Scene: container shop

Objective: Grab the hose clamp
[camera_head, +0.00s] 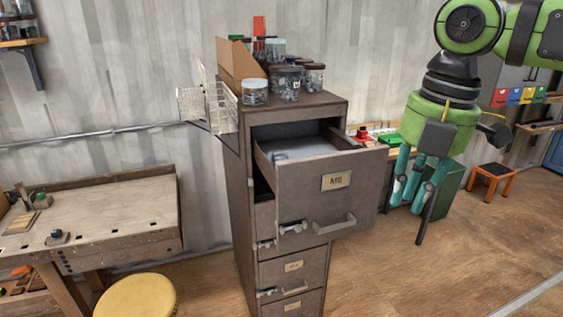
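I cannot make out a hose clamp in this view. A brown filing cabinet (245,215) stands in the middle, with its top drawer (300,195) pulled open. Something pale grey lies in the drawer, but its front hides most of the inside. Several lidded jars (254,93) stand on the cabinet top; their contents are too small to name. My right gripper (409,206) hangs pointing down to the right of the open drawer, apart from it. Its teal fingers are spread and nothing shows between them. My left gripper is not in view.
A wooden workbench (110,215) and a yellow stool (137,297) stand at left. A wire rack (210,107) hangs on the cabinet's left side. A green cabinet (447,187) stands behind my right gripper, with an orange stool (491,172) beyond. The floor at front right is clear.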

